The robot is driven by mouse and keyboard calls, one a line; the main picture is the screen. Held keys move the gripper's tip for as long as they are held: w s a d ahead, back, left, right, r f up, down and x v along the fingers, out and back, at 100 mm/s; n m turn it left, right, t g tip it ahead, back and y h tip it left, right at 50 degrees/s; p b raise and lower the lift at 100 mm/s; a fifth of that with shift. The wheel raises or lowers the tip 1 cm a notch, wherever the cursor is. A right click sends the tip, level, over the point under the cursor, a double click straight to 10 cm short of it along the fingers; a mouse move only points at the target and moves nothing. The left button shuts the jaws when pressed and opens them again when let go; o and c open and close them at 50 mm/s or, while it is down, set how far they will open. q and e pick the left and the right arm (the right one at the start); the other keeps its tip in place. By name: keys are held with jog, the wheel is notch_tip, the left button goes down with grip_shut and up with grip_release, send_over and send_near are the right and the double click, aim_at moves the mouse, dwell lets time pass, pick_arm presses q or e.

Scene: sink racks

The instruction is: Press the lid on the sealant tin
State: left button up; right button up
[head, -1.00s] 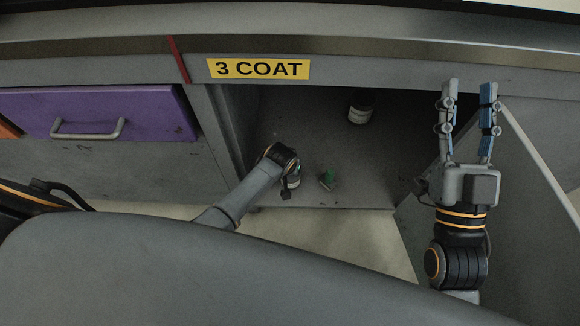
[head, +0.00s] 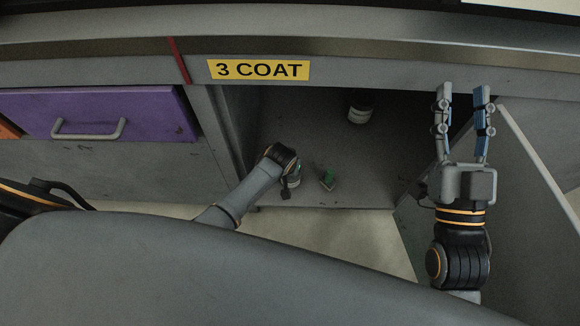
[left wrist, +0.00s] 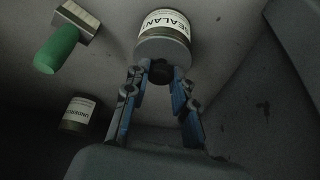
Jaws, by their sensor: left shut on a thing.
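The sealant tin (left wrist: 168,24) has a white label reading SEALANT and shows at the top of the left wrist view. A grey round lid (left wrist: 158,47) with a dark knob lies against the tin's near end. My left gripper (left wrist: 160,73) is shut on that knob. I cannot tell whether the lid is fully seated. In the head view my left gripper (head: 291,181) is low in the open cabinet, and its arm hides most of the tin. My right gripper (head: 463,92) is open and empty, in front of the cabinet's right side.
A green-handled brush (left wrist: 62,45) lies beside the tin; it also shows in the head view (head: 327,178). A second tin (left wrist: 80,114), labelled UNDERCO…, stands apart. The cabinet's open door (head: 535,180) is on the right; a closed purple drawer (head: 90,112) is on the left.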

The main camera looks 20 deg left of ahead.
pick_arm(q)
jog(key=o, duration=1)
jog(key=shift+o, duration=0.5)
jog(key=o, duration=0.4)
jog(key=shift+r, duration=0.1)
